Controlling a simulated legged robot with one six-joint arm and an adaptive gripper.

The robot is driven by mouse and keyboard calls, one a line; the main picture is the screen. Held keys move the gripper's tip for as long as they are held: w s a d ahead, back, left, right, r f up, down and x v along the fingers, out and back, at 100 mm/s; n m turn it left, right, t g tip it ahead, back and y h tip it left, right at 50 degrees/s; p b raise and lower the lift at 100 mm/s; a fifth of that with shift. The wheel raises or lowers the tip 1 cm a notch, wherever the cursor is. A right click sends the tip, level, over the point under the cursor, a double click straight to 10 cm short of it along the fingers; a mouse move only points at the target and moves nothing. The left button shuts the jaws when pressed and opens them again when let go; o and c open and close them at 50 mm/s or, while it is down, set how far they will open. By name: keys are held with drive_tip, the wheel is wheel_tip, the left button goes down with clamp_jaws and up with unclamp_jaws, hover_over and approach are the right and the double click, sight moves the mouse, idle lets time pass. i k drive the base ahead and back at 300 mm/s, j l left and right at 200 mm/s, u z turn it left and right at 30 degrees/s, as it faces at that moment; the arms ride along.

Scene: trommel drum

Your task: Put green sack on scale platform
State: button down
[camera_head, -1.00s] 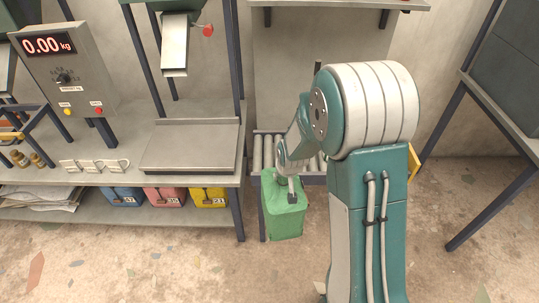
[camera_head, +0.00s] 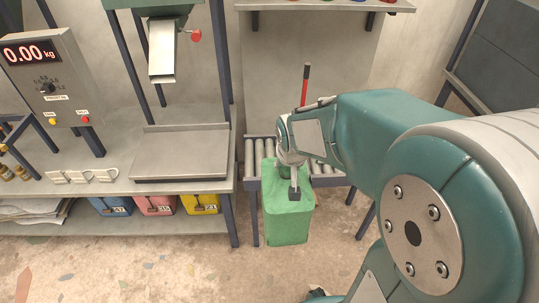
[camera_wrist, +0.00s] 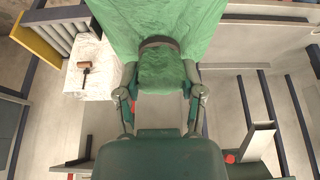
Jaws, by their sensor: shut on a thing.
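The green sack (camera_head: 287,222) hangs from my gripper (camera_head: 293,178) in the head view, in front of the roller conveyor. My gripper is shut on its gathered neck. In the wrist view the sack (camera_wrist: 160,22) fills the top middle, and its tied neck (camera_wrist: 160,68) sits between the fingers of my gripper (camera_wrist: 161,92). The scale platform (camera_head: 180,152) is a bare grey metal plate on the bench, left of the sack and apart from it. The scale display (camera_head: 36,50) reads 0.00 kg. My arm hides what lies right of the sack.
The roller conveyor (camera_head: 258,160) stands behind the sack, right of the bench. A metal chute (camera_head: 162,52) hangs above the platform's back, with a dark post (camera_head: 220,70) at its right. White cup-like items (camera_head: 83,176) sit left of the platform.

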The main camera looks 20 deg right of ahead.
sight(183, 150)
drive_tip(key=i, duration=0.9)
